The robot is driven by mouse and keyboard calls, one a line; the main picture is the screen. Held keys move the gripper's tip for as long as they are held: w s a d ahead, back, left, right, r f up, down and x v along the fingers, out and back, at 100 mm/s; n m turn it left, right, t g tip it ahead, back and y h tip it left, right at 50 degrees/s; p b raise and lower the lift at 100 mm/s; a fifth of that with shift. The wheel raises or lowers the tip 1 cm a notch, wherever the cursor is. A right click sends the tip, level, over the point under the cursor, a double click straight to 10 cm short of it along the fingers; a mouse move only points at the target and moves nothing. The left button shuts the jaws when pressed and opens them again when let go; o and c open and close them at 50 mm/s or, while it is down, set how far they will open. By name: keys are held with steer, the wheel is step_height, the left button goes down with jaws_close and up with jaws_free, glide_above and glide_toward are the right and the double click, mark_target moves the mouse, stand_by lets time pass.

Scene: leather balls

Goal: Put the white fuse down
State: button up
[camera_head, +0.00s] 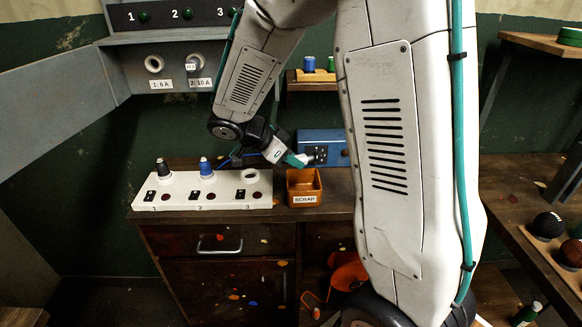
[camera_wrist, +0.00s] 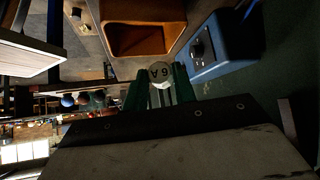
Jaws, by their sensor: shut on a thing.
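The white fuse (camera_wrist: 160,72), marked "6 A" on its end, is between the green fingertips of my gripper (camera_wrist: 160,84) in the wrist view. My gripper is shut on it. In the head view my gripper (camera_head: 302,160) is above the bench, just behind and above the scrap box and in front of the blue box. The wall panel has a socket labelled "1: 6 A" (camera_head: 154,64) with an empty-looking ring. The socket beside it, labelled "2: 10 A", holds a white fuse (camera_head: 191,65).
The orange-brown scrap box (camera_head: 305,200) looks empty in the wrist view (camera_wrist: 112,41). The blue box (camera_head: 337,141) stands behind it. A white board (camera_head: 178,203) holds a black and a blue piece; its third ring is empty. Leather balls (camera_head: 547,224) sit at right.

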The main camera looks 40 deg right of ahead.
mark_target(291, 170)
steer(key=shift+w+d+f, duration=0.1)
steer(key=shift+w+f, duration=0.1)
steer(key=shift+f, duration=0.4)
steer(key=shift+w+d+f, duration=0.15)
steer(key=shift+f, duration=0.45)
steer(key=shift+w+d+f, duration=0.1)
steer(key=shift+w+f, duration=0.1)
steer(key=shift+f, duration=0.4)
steer(key=shift+f, duration=0.1)
steer(key=shift+f, duration=0.4)
steer(key=o, duration=1)
